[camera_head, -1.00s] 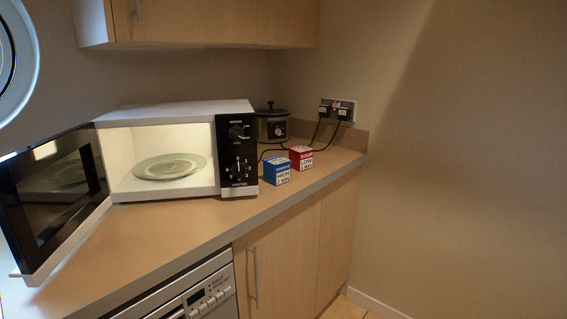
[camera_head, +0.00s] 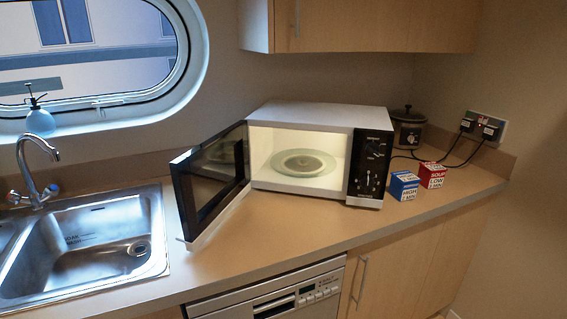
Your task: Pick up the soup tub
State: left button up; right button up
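The soup tub (camera_head: 432,175) is a small red box-shaped tub with a white label reading "SOUP LOW". It stands upright on the counter at the right, beside and slightly behind a blue tub (camera_head: 404,186) labelled "HIGH". Neither of my grippers is in view. Nothing is touching the soup tub's visible faces except that the blue tub stands close to its left.
A white microwave (camera_head: 318,150) stands with its door (camera_head: 212,178) swung open to the left; its glass plate (camera_head: 303,163) is empty. A slow cooker (camera_head: 408,128) and plugged cables (camera_head: 480,128) are behind the tubs. A sink (camera_head: 85,245) is at left. The front counter (camera_head: 310,235) is clear.

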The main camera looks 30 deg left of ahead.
aim_at(431, 174)
jog(key=k+j, duration=0.4)
jog(key=j, duration=0.35)
jog(key=k+j+z, duration=0.15)
jog(key=k+j, duration=0.3)
jog(key=j, duration=0.25)
jog(key=k+j, duration=0.45)
jog(key=j, duration=0.25)
jog(key=k+j+z, duration=0.15)
jog(key=k+j, duration=0.3)
jog(key=j, duration=0.2)
jog(key=k+j, duration=0.5)
jog(key=j, duration=0.15)
jog(key=i+l+z, duration=0.25)
jog(key=i+l, duration=0.15)
jog(key=i+l+z, duration=0.2)
jog(key=i+l, duration=0.15)
jog(key=i, duration=0.15)
jog(key=i+l+z, duration=0.2)
jog(key=i, duration=0.3)
jog(key=i+l+z, duration=0.2)
jog(key=i, duration=0.35)
jog(key=i+l+z, duration=0.2)
jog(key=i, duration=0.35)
jog(key=i+u, duration=0.35)
jog(key=i, duration=0.2)
jog(key=i+l+u, duration=0.1)
jog(key=i+u, duration=0.25)
jog(key=i, duration=0.15)
